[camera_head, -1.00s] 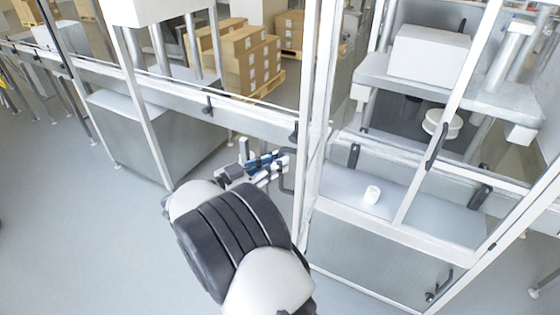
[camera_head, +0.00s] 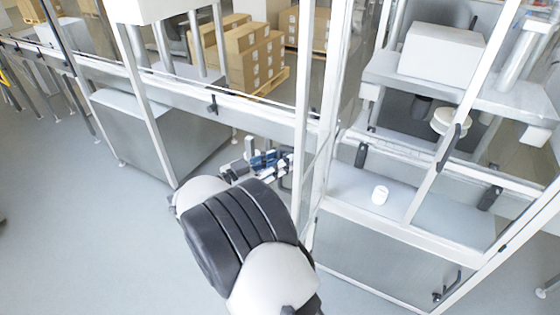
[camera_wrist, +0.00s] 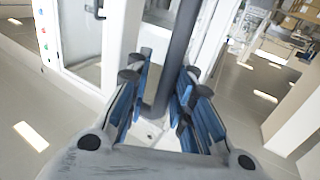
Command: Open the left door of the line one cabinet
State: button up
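The cabinet (camera_head: 372,229) has white frames and clear panels, right of centre in the head view. My gripper (camera_head: 272,163) is at the left side of its white upright post (camera_head: 314,150). In the wrist view, a dark bar handle (camera_wrist: 180,45) runs down between the blue-padded fingers of my gripper (camera_wrist: 158,88) and bends at its lower end. A gap shows between the bar and the pads, so the fingers are around it, open. A white frame edge (camera_wrist: 214,38) stands just right of the handle. I cannot tell whether the left door is ajar.
Another dark handle (camera_head: 447,146) is on the frame at right. A conveyor line (camera_head: 250,115) runs left, with stacked cartons (camera_head: 250,55) behind it. Open floor (camera_head: 80,230) lies at left.

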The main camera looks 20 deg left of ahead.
jog(key=shift+s+a, duration=0.2)
jog(key=shift+s, duration=0.1)
jog(key=shift+s+a, duration=0.1)
jog(key=v, duration=1.1)
jog(key=shift+s+a, duration=0.2)
jog(key=shift+s, duration=0.2)
